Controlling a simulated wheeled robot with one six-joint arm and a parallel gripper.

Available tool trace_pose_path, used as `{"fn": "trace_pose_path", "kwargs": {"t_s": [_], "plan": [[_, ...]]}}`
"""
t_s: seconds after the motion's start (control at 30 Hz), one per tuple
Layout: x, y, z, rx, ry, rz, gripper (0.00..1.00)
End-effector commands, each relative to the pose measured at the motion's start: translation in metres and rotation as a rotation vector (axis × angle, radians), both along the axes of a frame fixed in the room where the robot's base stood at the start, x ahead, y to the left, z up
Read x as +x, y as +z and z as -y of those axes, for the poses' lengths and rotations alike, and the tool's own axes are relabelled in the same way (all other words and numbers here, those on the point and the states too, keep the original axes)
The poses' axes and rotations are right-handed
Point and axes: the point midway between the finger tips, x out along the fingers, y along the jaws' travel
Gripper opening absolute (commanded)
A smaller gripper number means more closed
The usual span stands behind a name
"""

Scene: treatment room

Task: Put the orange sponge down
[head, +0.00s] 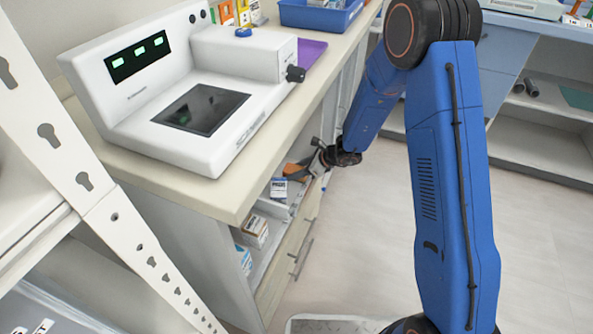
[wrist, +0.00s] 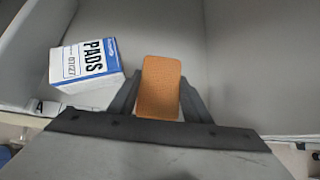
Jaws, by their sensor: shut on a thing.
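The orange sponge (wrist: 159,88) is held between the two fingers of my gripper (wrist: 158,100) in the wrist view. Behind it is the inside of a light grey shelf compartment. A small orange part of the sponge (head: 291,169) shows in the head view, at the shelf under the counter, with my gripper (head: 305,170) partly hidden there. A white and blue box marked PADS (wrist: 86,62) lies to the left of the sponge, apart from it; it also shows in the head view (head: 279,188). I cannot tell whether the sponge touches the shelf floor.
The compartment has free room right of the sponge. Small boxes (head: 252,230) stand on the shelf nearer me. A white device (head: 190,85) and a blue bin (head: 320,15) stand on the counter (head: 232,185) above. A perforated white post (head: 90,180) is at left.

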Motion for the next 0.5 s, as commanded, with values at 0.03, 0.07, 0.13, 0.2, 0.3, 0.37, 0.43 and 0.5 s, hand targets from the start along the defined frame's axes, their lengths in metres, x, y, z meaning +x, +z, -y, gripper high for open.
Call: {"fn": "trace_pose_path", "kwargs": {"t_s": [0.03, 0.07, 0.13, 0.2, 0.3, 0.37, 0.43, 0.5], "plan": [[0.0, -0.0015, 0.0, 0.0, 0.0, 0.0, 0.24], [-0.0001, -0.0023, 0.0, 0.0, 0.0, 0.0, 0.24], [-0.0001, -0.004, 0.0, 0.0, 0.001, -0.001, 0.24], [-0.0001, -0.004, 0.0, 0.0, 0.0, 0.0, 0.56], [0.0, -0.0038, 0.0, 0.0, 0.0, 0.0, 0.63], [0.0, -0.0038, 0.0001, 0.0, 0.0, 0.0, 0.63], [0.0, -0.0037, 0.0, 0.0, 0.0, 0.0, 0.63], [0.0, -0.0035, 0.0, 0.0, 0.0, 0.0, 0.63]]}}
